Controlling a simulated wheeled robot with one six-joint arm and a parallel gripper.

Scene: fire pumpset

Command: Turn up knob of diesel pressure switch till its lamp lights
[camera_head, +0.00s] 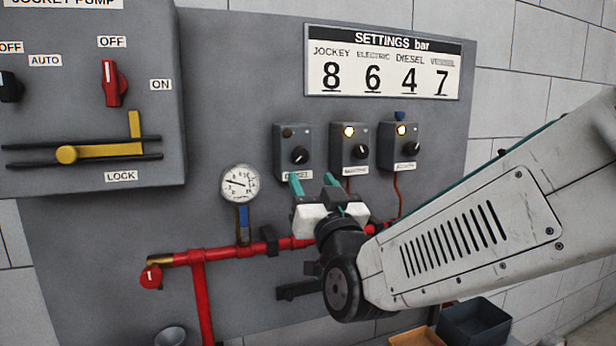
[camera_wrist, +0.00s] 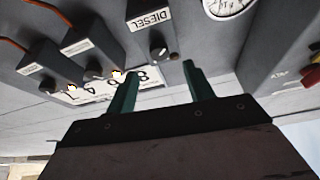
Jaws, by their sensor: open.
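The diesel pressure switch (camera_head: 293,150) is the leftmost of three grey boxes on the panel. Its black knob (camera_head: 299,155) shows, and its lamp (camera_head: 287,132) is dark. In the wrist view the DIESEL label (camera_wrist: 151,17) and the knob (camera_wrist: 158,51) show. My gripper (camera_head: 313,181) is open and empty, with its green fingers pointing up just below this box in the head view. In the wrist view the gripper (camera_wrist: 160,74) has its fingertips either side of the knob's line, apart from it. The label is partly hidden by a finger in the head view.
The middle switch (camera_head: 349,149) and right switch (camera_head: 399,147) have lit lamps. A settings board (camera_head: 382,62) above shows DIESEL 4. A pressure gauge (camera_head: 239,184) is at left, above a red pipe (camera_head: 225,252). A control cabinet (camera_head: 85,110) juts out at far left.

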